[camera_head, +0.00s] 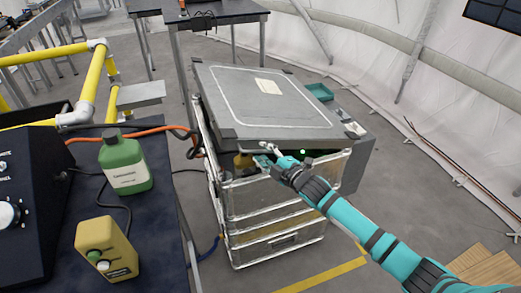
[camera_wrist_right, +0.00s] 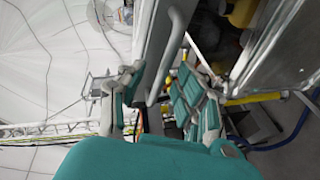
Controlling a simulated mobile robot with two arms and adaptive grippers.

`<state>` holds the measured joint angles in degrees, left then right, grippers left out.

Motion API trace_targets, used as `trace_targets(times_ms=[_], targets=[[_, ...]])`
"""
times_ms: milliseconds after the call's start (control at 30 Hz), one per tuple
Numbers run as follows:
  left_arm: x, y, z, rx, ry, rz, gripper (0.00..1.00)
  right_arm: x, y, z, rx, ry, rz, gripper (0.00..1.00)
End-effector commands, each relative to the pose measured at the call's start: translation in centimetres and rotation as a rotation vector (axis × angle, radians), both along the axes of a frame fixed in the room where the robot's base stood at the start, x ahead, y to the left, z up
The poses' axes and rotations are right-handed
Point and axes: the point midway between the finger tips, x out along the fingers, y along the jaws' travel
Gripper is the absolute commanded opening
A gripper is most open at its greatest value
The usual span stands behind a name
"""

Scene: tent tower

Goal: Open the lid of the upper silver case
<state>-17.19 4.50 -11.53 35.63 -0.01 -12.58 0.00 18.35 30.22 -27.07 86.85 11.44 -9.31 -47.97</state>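The upper silver case (camera_head: 255,195) stands on another silver case (camera_head: 280,245). Its flat grey lid (camera_head: 265,100) is slightly raised at the front, with a dark gap under the front edge. My right gripper (camera_head: 266,155) is at that front edge, near its left half. In the right wrist view the two teal fingers (camera_wrist_right: 160,92) are spread apart, with the lid edge and a grey handle bar (camera_wrist_right: 167,55) reaching between them. I cannot tell whether either finger touches the lid. The case's opening, with yellowish contents (camera_wrist_right: 243,12), shows at the right there. My left gripper is not visible.
A dark table (camera_head: 165,215) on the left holds a green bottle (camera_head: 124,163), a yellow canister (camera_head: 105,250) and a control box. Yellow railing (camera_head: 95,75) stands behind it. Another table (camera_head: 225,14) is beyond the cases. A teal bin (camera_head: 320,91) lies behind right.

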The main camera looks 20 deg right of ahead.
Motion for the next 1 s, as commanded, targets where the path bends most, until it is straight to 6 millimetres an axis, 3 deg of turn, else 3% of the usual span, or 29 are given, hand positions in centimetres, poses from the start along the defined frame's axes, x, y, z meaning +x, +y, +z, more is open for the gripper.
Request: trace_targets(times_ms=[200,533,800,1000], targets=[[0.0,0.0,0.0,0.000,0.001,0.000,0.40,1.9,0.6,-0.2,-0.001,-0.001,0.000,0.34],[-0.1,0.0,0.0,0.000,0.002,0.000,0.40,2.1,0.7,-0.4,0.000,0.000,0.000,0.34],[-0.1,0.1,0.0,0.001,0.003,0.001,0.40,2.1,0.6,-0.3,0.000,0.000,0.000,0.00],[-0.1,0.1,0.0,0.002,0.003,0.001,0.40,2.2,0.6,-0.2,0.001,-0.003,-0.001,0.00]])
